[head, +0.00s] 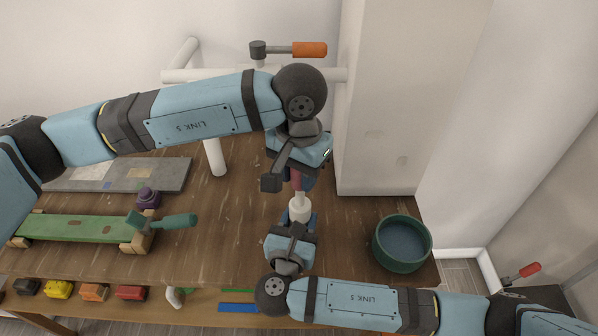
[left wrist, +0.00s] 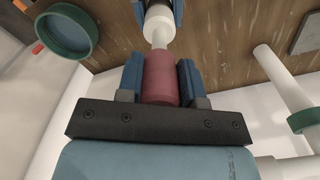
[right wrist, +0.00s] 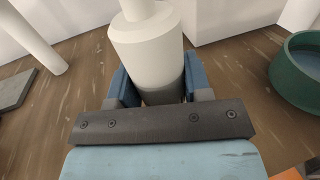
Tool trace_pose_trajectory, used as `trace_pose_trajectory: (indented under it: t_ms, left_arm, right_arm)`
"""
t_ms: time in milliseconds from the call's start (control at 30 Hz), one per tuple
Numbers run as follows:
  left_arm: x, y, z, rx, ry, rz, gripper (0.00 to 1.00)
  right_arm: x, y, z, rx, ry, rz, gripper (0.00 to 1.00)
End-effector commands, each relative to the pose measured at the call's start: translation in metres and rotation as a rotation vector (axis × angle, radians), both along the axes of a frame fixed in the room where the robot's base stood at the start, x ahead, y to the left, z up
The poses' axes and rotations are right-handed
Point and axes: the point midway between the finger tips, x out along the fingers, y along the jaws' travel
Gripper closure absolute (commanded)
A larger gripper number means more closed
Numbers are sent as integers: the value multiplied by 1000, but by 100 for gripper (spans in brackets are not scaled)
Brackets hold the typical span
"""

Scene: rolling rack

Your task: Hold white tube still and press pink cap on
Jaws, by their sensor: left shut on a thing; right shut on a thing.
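The white tube (head: 299,208) stands roughly upright over the wooden table, wide below with a narrow neck on top. My right gripper (head: 299,220) is shut around its wide lower body, and the tube (right wrist: 148,55) shows between the blue fingers in the right wrist view. The pink cap (left wrist: 160,78) is between the fingers of my left gripper (left wrist: 161,80), which is shut on it. The cap (head: 298,181) is in line above the neck. In the left wrist view the neck meets the cap's edge; I cannot tell how far it goes in.
A green round bowl (head: 402,268) stands right of the grippers. At left are a green board (head: 75,229), a green-handled tool (head: 175,221), a purple knob (head: 148,198) and a grey slab (head: 175,175). A pale pillar (head: 385,180) rises behind. Toy cars (head: 95,292) sit on a lower shelf.

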Motion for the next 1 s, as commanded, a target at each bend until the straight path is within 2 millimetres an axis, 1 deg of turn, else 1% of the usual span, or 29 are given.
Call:
trace_pose_trajectory:
  t_ms: [267, 1000]
  left_arm:
    - [0, 0, -5, 0, 0, 0, 88]
    - [0, 0, -27, -1, 1, 0, 88]
  right_arm:
    - [0, 0, 0, 0, 0, 0, 89]
    - [0, 0, 0, 0, 0, 0, 89]
